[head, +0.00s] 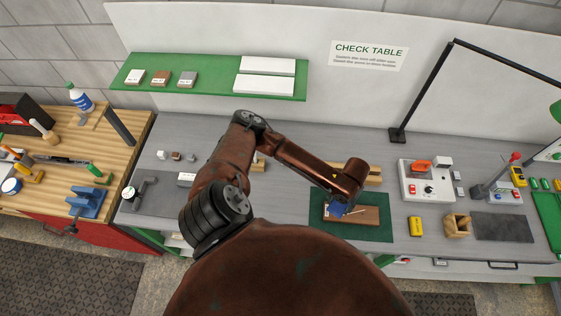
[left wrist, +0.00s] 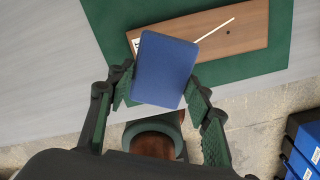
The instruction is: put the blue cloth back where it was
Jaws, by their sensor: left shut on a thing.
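The blue cloth (left wrist: 165,68) is a flat rectangular piece held between the fingers of my left gripper (left wrist: 160,92). In the head view the cloth (head: 337,210) shows just under the end of my left arm, over the left part of a brown wooden board (head: 366,216). The board lies on a dark green mat (head: 378,233). In the left wrist view the cloth covers part of the board (left wrist: 245,32) and its white label. I cannot tell whether the cloth touches the board. My right gripper is not in view.
A yellow box (head: 416,226) and a small wooden holder (head: 457,225) stand right of the mat. A white switch box (head: 428,182) is behind them. A dark grey pad (head: 503,227) lies further right. A green shelf (head: 207,76) hangs at the back.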

